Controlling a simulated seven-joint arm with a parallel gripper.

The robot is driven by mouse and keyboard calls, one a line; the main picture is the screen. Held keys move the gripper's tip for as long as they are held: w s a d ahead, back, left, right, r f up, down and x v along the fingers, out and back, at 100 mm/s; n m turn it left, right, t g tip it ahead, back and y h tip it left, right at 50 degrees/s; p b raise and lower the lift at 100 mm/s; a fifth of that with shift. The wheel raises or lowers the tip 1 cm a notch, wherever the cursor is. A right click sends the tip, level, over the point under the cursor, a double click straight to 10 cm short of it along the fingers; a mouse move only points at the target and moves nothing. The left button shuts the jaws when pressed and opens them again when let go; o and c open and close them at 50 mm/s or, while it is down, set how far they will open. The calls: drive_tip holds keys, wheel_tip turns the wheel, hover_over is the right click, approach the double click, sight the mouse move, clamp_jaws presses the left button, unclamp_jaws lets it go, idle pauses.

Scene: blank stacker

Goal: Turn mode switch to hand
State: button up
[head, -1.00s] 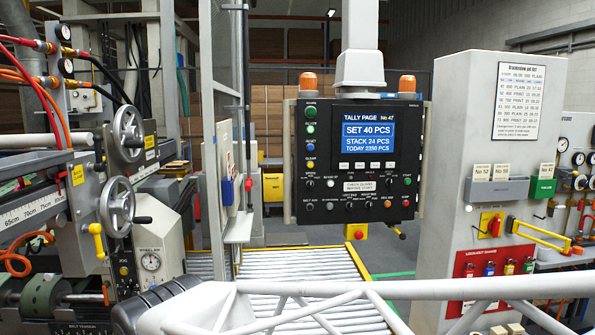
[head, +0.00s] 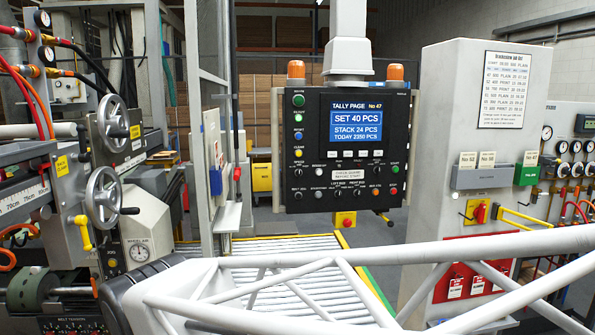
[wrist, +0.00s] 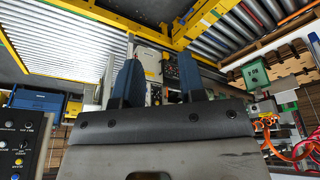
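The black control panel (head: 342,148) hangs in the middle of the head view. Its lit blue screen (head: 358,123) reads SET 40 PCS, STACK 24 PCS. Several small black knobs (head: 337,194) and coloured buttons sit left of and below the screen. The labels are too small to tell which knob is the mode switch. My gripper (wrist: 156,66) shows only in the wrist view. Its two blue fingers are apart, with nothing visible gripped between them. Part of a dark panel (wrist: 22,143) with knobs and a yellow button lies at the lower left there, apart from the fingers.
A grey cabinet (head: 455,100) with a red lockout board (head: 440,287) stands right of the panel. A machine with handwheels (head: 103,198) stands at the left. A roller conveyor (head: 283,250) runs below the panel. In the wrist view, yellow rails (wrist: 110,37) border rollers near the top.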

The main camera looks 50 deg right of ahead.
drive_tip(key=w+d+r+m+t+h, duration=0.2)
drive_tip(key=w+d+r, duration=0.2)
drive_tip(key=w+d, duration=0.6)
drive_tip(key=w+d+r+m+t+h, duration=0.15)
drive_tip(key=w+d+r, duration=0.25)
drive_tip(key=w+d, duration=0.6)
drive_tip(key=w+d+r+m+t+h, duration=0.15)
drive_tip(key=w+d+r, duration=0.4)
drive_tip(key=d, duration=0.75)
drive_tip(key=w+d+m+t+h, duration=0.1)
drive_tip(key=w+d, duration=0.1)
drive_tip(key=d, duration=0.7)
drive_tip(key=w+d+m+h, duration=0.1)
drive_tip(key=w+d+h, duration=0.15)
drive_tip(key=d, duration=0.55)
drive_tip(key=d+t, duration=0.1)
drive_tip(key=d, duration=1.4)
drive_tip(key=m+t+h, duration=0.1)
drive_tip(key=t+h, duration=0.2)
drive_tip(key=h, duration=0.1)
approach(378, 171)
drive_tip(key=w+d, duration=0.1)
drive_tip(key=d, duration=0.1)
drive_tip(key=shift+r, duration=0.1)
drive_tip(key=shift+w, duration=0.15)
